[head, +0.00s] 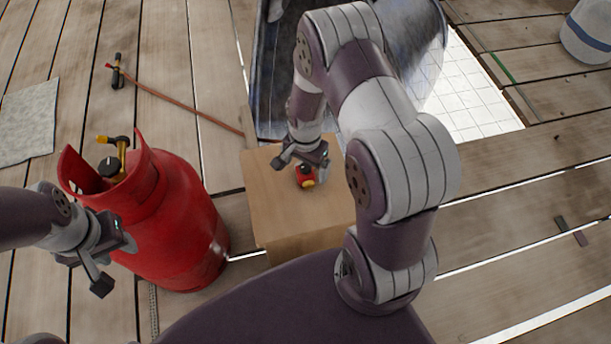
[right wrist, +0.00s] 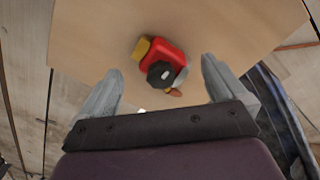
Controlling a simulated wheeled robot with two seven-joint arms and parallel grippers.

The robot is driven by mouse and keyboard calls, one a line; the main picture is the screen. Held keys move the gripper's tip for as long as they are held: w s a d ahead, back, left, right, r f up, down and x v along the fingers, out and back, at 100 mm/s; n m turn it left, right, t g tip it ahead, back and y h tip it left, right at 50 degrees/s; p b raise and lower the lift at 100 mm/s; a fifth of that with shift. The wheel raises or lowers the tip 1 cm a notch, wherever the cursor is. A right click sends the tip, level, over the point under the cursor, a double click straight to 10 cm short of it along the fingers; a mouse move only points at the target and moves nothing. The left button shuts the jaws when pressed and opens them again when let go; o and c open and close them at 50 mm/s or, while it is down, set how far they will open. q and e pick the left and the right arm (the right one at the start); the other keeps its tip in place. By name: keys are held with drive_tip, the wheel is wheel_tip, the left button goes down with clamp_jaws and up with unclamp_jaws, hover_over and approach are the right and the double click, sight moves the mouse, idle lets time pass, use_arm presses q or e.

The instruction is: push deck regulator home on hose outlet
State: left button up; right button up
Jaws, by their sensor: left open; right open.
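A red regulator with a black knob, a yellow fitting and a small orange-brown stub (right wrist: 165,62) lies on a cardboard box; it also shows in the head view (head: 306,180). My right gripper (head: 304,163) is open above it; in the right wrist view the regulator appears beyond and between the fingertips, apart from both. A dark fitting with red and yellow ends (head: 117,72) lies on the deck at the upper left. An orange-brown hose (head: 180,103) runs from it towards the box; its far end is unclear. My left gripper (head: 112,263) is open and empty, in front of the red gas bottle.
The red gas bottle (head: 165,225) with its yellow and black valve (head: 115,160) stands left of the cardboard box (head: 270,215). A grey cloth (head: 28,120) lies far left. Planks at right are mostly clear.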

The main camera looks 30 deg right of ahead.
sight(306, 176)
wheel_tip(306, 176, down, 4)
drive_tip(key=shift+r+b, duration=0.1)
drive_tip(key=shift+b, duration=0.75)
use_arm(q)
wheel_tip(306, 176, down, 3)
drive_tip(key=shift+r, duration=0.2)
use_arm(e)
drive_tip(key=shift+r, duration=0.1)
drive_tip(key=c, duration=1)
